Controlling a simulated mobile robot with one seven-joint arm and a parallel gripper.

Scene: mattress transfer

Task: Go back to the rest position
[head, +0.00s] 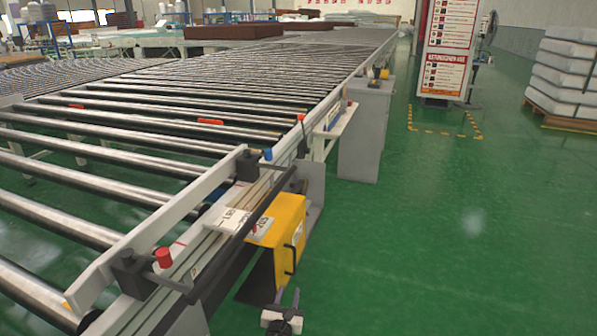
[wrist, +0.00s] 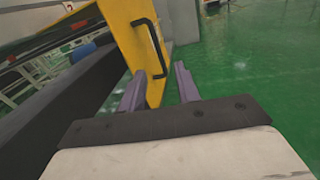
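My gripper (head: 287,298) is at the bottom centre of the head view, low in front of the yellow box (head: 282,232) on the conveyor's side. In the wrist view my gripper (wrist: 160,84) has its two purple-grey fingers apart, with nothing held between them. The yellow box (wrist: 130,40) with its black handle (wrist: 150,45) shows beyond the fingers; I cannot tell how far off it is.
The roller conveyor (head: 170,145) fills the left, with a black bar (head: 245,235) along its near side. A grey cabinet (head: 368,130) stands farther along. A sign stand (head: 447,45) and stacked mattresses (head: 565,70) are at the back right. The green floor (head: 470,240) is clear on the right.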

